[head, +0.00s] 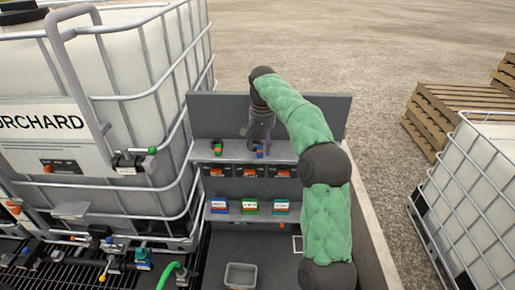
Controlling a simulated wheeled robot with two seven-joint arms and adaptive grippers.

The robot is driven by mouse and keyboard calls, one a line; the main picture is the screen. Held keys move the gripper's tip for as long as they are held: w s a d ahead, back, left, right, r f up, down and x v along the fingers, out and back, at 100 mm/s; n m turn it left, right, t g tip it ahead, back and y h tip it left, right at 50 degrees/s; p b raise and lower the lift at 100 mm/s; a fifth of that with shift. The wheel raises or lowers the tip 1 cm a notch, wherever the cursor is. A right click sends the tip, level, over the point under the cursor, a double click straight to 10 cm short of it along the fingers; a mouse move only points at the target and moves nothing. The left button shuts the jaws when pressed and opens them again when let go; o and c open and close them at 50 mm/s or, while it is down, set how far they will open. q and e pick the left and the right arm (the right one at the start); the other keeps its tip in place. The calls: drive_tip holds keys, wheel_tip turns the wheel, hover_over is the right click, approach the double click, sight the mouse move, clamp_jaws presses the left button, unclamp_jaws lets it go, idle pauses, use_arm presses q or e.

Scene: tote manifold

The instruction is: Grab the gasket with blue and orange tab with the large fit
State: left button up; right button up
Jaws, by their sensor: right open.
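A small dark gasket with a blue tab and a hint of orange or red (261,152) sits on the upper shelf (238,154) of the grey rack. Its fine details and its fit size are too small to read. Another small dark piece with green and orange colour (217,149) sits to its left on the same shelf. My right gripper (258,140) points down over the blue-tabbed gasket, its fingers open and close above or around it; I cannot tell whether they touch. My right arm hides the right end of the shelf. My left gripper is out of view.
A grey bin (240,275) stands below. A caged white tote (120,130) is close on the left, with valves and a green hose (170,273). Another tote (480,190) stands right.

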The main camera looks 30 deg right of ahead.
drive_tip(key=shift+f, duration=0.95)
drive_tip(key=c, duration=1)
drive_tip(key=shift+c, duration=0.3)
drive_tip(key=shift+r, duration=0.15)
